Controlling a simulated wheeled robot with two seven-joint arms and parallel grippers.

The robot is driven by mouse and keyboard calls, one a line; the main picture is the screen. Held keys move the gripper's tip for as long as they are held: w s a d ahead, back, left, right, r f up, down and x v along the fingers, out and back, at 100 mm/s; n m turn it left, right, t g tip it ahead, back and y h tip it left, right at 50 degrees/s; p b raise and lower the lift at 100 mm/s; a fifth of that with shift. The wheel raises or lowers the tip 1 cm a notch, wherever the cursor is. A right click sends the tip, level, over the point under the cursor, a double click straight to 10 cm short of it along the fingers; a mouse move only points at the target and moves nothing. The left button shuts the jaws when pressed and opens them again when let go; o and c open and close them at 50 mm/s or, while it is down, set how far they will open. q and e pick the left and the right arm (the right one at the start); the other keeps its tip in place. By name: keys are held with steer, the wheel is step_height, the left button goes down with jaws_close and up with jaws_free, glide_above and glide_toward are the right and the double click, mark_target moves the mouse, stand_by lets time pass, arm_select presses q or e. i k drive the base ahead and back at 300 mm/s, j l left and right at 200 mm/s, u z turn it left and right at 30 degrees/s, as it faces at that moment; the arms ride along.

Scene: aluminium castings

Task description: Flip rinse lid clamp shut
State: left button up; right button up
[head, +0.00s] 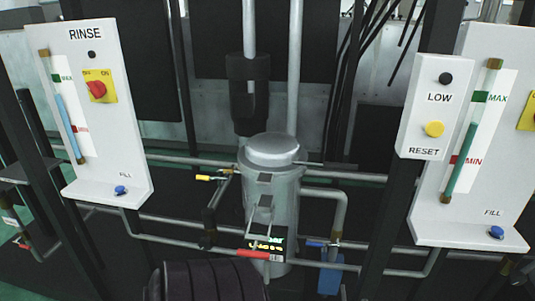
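A grey metal canister (273,205) stands upright in the middle of the head view, among pipes. Its round lid (272,150) sits on top. On the canister's front is a thin wire clamp (259,215) running down from a dark bracket below the rim. A red handle (253,253) sticks out to the left near the canister's lower part, in front of a small lit display (266,244). I cannot tell clearly how the red handle joins the clamp. Neither of my grippers shows.
A white RINSE panel (105,150) with a red knob stands left; another white panel (470,215) stands right. A yellow-handled valve (205,178) and a blue-handled valve (317,243) flank the canister. A dark ribbed shape (205,280) fills the bottom centre-left.

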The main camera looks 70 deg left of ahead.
mark_target(256, 239)
steer(key=u, duration=2.3)
